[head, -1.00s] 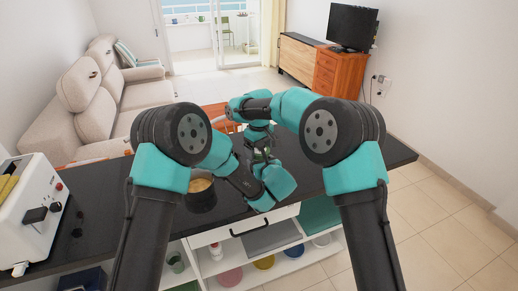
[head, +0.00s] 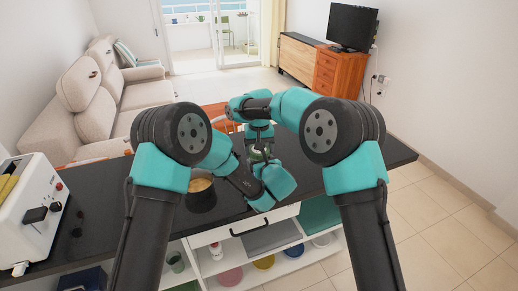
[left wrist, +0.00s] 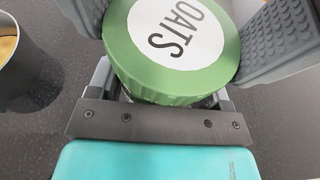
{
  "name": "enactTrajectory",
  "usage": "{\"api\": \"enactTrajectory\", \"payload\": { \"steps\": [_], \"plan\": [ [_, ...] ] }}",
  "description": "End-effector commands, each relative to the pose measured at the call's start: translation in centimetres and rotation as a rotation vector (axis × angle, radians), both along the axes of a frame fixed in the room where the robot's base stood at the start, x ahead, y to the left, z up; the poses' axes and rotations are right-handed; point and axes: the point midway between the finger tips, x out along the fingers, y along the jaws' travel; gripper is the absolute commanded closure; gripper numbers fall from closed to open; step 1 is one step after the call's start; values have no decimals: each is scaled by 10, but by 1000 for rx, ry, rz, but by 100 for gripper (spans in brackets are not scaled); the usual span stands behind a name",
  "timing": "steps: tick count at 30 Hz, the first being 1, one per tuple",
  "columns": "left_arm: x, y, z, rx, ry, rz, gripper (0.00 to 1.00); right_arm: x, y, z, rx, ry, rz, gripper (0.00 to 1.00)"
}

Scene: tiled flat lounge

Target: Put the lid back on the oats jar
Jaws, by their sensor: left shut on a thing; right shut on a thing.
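The oats lid (left wrist: 176,45) is round and green with a white disc reading OATS. It faces up in the left wrist view, between two ridged grey pads of my right gripper (head: 260,145), which is shut on it from above. The oats jar (left wrist: 210,101) lies under the lid and only a sliver of clear wall shows. My left gripper (head: 257,163) is shut on the jar from the side, below the lid. The lid is over the jar's mouth; whether it is seated or slightly above the rim cannot be told. In the head view my arms hide most of both.
A dark pot (head: 201,197) with tan contents stands on the black counter (head: 105,205) left of the jar; it also shows in the left wrist view (left wrist: 22,75). A white toaster (head: 32,210) stands at the far left. The counter's right end (head: 385,156) is clear.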

Motion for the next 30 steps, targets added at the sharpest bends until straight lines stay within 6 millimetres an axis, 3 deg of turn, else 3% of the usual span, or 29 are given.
{"api": "enactTrajectory", "payload": {
  "steps": [5,6,11,20,30],
  "plan": [
    [0,0,0,0,-1,0,94,0,0,0,0,0,2,47],
    [0,0,0,0,-1,0,94,0,0,0,0,0,2,17],
    [0,0,0,-1,-1,0,94,0,0,0,0,0,3,1],
    [0,0,1,-1,-1,0,94,0,0,3,0,-1,4,0],
    [0,0,1,-1,-1,0,94,0,0,37,1,-1,4,0]
  ]
}}
